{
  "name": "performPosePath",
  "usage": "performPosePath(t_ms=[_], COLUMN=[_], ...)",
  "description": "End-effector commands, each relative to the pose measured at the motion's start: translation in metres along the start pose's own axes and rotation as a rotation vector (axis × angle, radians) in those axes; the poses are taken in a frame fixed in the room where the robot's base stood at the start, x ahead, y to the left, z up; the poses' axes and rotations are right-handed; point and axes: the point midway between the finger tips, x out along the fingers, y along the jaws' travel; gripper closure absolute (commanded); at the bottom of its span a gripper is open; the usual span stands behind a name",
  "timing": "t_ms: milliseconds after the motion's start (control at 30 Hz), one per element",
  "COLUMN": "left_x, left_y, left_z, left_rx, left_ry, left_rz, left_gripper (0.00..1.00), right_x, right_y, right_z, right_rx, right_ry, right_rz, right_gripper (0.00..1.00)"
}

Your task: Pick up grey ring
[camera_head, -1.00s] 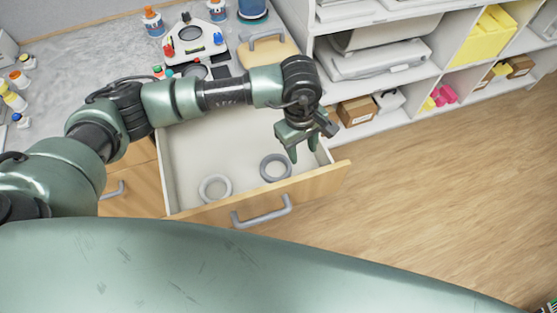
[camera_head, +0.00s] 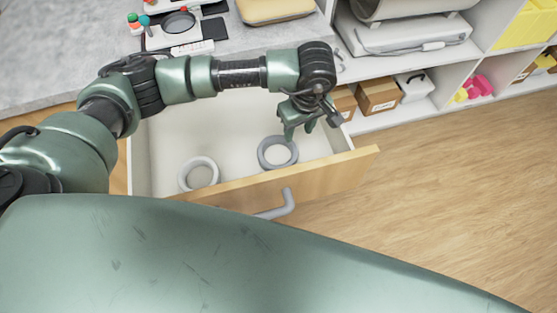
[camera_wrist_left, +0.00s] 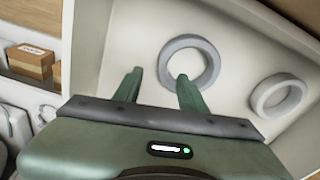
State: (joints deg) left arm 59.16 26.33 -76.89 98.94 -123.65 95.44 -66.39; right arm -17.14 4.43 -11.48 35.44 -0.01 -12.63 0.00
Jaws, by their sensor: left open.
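A grey ring (camera_head: 277,164) lies flat in the open drawer (camera_head: 165,140), near its front right. A lighter, whitish ring (camera_head: 185,175) lies to its left in the same drawer. My left gripper (camera_head: 299,136) is open and above the drawer, over the right part of the grey ring. In the left wrist view my left gripper (camera_wrist_left: 157,84) has its fingers apart and empty. There one fingertip overlaps the lower part of the grey ring (camera_wrist_left: 168,55), and the lighter ring (camera_wrist_left: 260,103) is to the right. I cannot tell the exact height above the ring. My right gripper is not in view.
The drawer's wooden front (camera_head: 325,172) with a grey handle (camera_head: 288,203) stands out from the grey counter (camera_head: 60,55). White shelves with cardboard boxes (camera_head: 379,96) stand close on the right. The wooden floor (camera_head: 450,200) there is clear.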

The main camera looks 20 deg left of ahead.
Motion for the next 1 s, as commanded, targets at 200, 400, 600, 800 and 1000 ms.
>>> performPosePath(t_ms=[200, 400, 600, 800, 1000], left_x=[0.020, 0.042, 0.073, 0.084, 0.084], left_y=[-0.001, -0.003, -0.006, -0.005, -0.005], left_z=[0.001, 0.001, 0.000, 0.000, 0.000], left_rx=[-0.002, -0.001, -0.002, 0.000, 0.000], left_ry=[-0.002, -0.003, -0.003, -0.002, -0.002], left_rz=[-0.002, -0.003, -0.002, 0.001, 0.002], left_gripper=[0.59, 0.59, 0.59, 0.59, 0.70], right_x=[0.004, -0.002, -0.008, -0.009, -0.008], right_y=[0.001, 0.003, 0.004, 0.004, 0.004], right_z=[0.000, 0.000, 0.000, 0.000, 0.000], right_rx=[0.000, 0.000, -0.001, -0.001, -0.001], right_ry=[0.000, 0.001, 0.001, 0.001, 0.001], right_rz=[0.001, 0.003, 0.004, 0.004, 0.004], right_gripper=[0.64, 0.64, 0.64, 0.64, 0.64])
